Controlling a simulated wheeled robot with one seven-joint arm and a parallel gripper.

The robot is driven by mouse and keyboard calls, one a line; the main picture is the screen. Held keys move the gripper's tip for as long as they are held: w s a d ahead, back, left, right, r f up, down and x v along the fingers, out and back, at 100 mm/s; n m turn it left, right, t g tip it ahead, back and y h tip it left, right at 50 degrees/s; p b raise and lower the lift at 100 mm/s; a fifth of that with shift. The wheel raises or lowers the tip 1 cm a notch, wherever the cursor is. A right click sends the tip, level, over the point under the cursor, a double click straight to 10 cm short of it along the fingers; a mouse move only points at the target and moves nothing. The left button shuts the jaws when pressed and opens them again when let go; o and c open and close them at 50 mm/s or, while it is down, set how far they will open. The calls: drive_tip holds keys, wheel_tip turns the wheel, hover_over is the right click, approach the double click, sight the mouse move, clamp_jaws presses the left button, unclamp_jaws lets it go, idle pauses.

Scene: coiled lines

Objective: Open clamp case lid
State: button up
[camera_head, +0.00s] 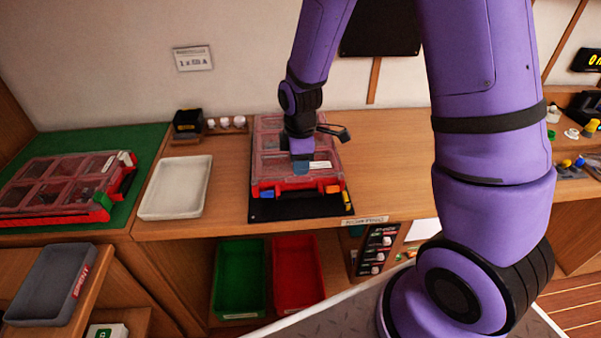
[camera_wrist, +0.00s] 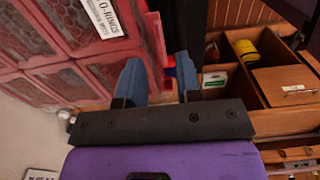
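A red case with a clear compartmented lid (camera_head: 266,149) lies shut on a black mat in the middle of the bench. In the wrist view, the label (camera_wrist: 103,17) on the case beside my gripper reads O-RINGS. The case has a blue latch (camera_head: 268,195) and an orange latch (camera_head: 333,189) on its front edge. A second red case (camera_head: 50,187), also shut, lies on a green mat at left; its label is too small to read. My gripper (camera_wrist: 157,62) is over the middle case near its front edge, blue fingers apart, with nothing seen held.
A white tray (camera_head: 176,188) stands between the two cases. Green (camera_head: 240,280) and red (camera_head: 298,275) bins sit on the shelf below. A black box (camera_head: 187,122) and small white pieces stand at the back. Bare bench lies right of the middle case.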

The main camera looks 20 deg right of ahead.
sight(300, 177)
drive_tip(key=shift+f, duration=1.9)
clamp_jaws()
